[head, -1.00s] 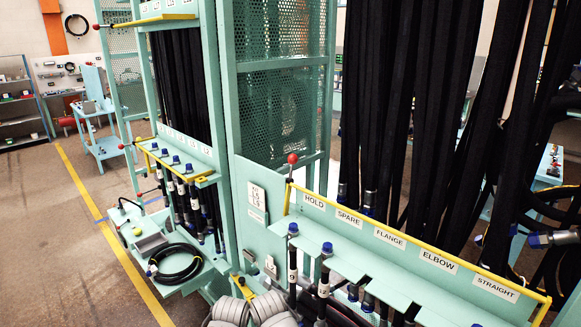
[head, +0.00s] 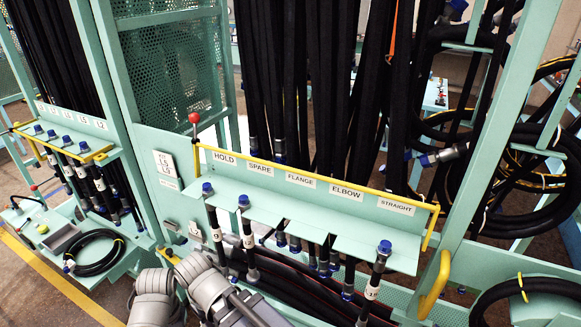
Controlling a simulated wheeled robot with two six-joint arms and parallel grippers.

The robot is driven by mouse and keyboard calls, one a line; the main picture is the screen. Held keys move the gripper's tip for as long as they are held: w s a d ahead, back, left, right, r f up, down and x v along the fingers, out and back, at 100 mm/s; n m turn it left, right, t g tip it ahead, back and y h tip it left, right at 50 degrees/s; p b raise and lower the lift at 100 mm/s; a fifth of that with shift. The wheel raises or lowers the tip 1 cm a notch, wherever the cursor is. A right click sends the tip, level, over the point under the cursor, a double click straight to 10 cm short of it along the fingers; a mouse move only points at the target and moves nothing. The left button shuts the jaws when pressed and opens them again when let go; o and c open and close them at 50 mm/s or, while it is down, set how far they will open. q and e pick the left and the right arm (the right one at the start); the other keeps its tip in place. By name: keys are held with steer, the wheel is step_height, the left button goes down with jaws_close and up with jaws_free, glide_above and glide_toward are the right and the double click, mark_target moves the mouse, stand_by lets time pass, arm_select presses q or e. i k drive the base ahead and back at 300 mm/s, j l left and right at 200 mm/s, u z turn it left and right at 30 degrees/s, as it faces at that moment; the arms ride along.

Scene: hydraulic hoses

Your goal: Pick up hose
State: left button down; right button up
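Black hoses with blue end caps stand in the notches of a green shelf (head: 300,213) labelled HOLD, SPARE, FLANGE, ELBOW and STRAIGHT. Two capped hoses, one a hose with a white tag (head: 215,234) and one beside it (head: 248,240), are at the left, near HOLD and SPARE. Another tagged hose (head: 372,290) stands at the right end below STRAIGHT. Several hose ends with blue fittings show lower, behind the shelf front. My grey arm links show at the bottom left of centre; neither gripper's fingers are visible.
A yellow rail (head: 320,181) with a red knob runs along the shelf's back edge. A left rack (head: 75,143) holds more capped hoses. A coiled hose (head: 96,262) lies on a tray at lower left. Large coils hang at right, near a yellow handle (head: 434,284).

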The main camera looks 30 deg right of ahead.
mark_target(208, 190)
steer(key=j+z, duration=0.15)
steer(key=z, duration=0.25)
steer(key=j+z, duration=0.2)
steer(key=z, duration=0.2)
steer(key=j+z, duration=0.15)
steer(key=z, duration=0.25)
steer(key=j+z, duration=0.15)
steer(key=j, duration=0.25)
steer(key=k+j+z, duration=0.15)
steer(key=j, duration=0.2)
steer(key=k+j+z, duration=0.15)
steer(key=j, duration=0.25)
steer(key=k+j+z, duration=0.15)
steer(key=j, duration=0.25)
steer(key=k+j, duration=0.1)
steer(key=j, duration=0.45)
steer(key=k, duration=0.05)
